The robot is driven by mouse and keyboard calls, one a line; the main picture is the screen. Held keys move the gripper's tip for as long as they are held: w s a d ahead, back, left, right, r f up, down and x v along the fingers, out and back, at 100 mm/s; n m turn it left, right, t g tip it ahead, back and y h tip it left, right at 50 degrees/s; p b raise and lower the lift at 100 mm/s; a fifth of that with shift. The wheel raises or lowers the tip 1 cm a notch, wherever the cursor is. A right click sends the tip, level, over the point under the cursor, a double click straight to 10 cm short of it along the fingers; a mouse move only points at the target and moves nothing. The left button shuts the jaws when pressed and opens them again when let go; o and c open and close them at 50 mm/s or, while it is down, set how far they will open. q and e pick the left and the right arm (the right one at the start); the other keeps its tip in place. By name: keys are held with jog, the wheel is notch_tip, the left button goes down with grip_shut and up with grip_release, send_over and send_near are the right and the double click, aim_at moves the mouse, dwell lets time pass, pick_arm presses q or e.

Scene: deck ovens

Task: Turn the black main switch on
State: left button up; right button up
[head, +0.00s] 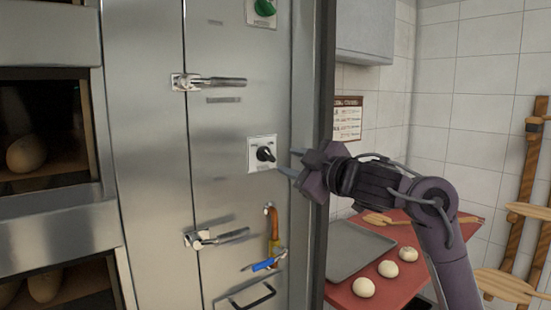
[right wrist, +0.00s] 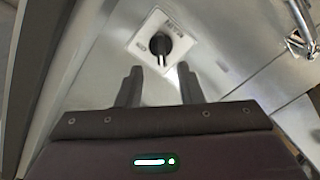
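The black main switch (head: 265,154) is a rotary knob on a square white plate (head: 256,165) on the steel oven panel. In the right wrist view the black knob (right wrist: 161,44) shows with a pale mark, on its plate ahead of the fingers. My right gripper (head: 291,162) comes from the right, its fingertips just right of the knob. In the right wrist view its two fingers (right wrist: 158,83) stand apart with nothing between them, and the knob lies beyond the gap. Contact does not show. My left gripper is in neither view.
A green knob (head: 264,8) sits above on the panel. A red table (head: 408,284) with a grey tray (head: 358,252) and dough balls (head: 388,269) stands at right.

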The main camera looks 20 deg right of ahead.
aim_at(271, 156)
jog(key=p+x, duration=0.1)
jog(key=x, duration=0.5)
jog(key=shift+w+a, duration=0.1)
jog(key=shift+w, duration=0.25)
grip_shut()
